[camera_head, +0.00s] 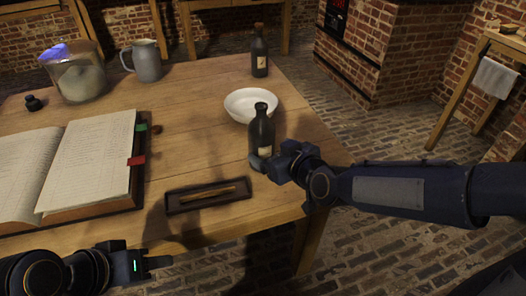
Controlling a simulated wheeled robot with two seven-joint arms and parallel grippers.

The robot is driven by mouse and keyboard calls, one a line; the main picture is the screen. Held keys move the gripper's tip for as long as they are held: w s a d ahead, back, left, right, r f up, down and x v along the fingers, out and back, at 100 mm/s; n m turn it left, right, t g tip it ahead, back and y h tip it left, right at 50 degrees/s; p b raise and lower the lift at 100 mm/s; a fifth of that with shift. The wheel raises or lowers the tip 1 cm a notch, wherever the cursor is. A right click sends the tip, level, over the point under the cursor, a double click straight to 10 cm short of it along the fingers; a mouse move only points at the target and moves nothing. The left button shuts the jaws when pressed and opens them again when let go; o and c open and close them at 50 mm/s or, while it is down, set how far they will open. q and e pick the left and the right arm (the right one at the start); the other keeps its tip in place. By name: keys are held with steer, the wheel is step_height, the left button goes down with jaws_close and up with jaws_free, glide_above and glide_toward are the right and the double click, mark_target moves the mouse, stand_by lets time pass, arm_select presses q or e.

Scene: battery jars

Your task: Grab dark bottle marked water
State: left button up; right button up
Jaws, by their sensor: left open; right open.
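Two dark bottles stand upright on the wooden table (205,85). The nearer dark bottle (262,130) has a pale label low on its front, and the lettering is too small to read. The farther dark bottle (259,52) stands at the table's back right edge, with a small pale label. My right gripper (262,163) is open at the base of the nearer bottle, with a finger in front of its lower part; I cannot tell whether it touches. My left gripper (158,262) is open and empty at the table's front edge, far from both bottles.
A white bowl (240,104) sits just behind the nearer bottle. A dark tray (178,203) with a thin rod lies in front. An open book (88,165), a grey jug (147,62), a glass jar (80,85) and a small inkpot (33,103) occupy the left.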

mark_target(261, 146)
steer(key=x, duration=0.5)
steer(key=shift+a+f+b, duration=0.1)
steer(key=shift+a+b, duration=0.25)
steer(key=shift+a, duration=0.1)
steer(key=c, duration=1.3)
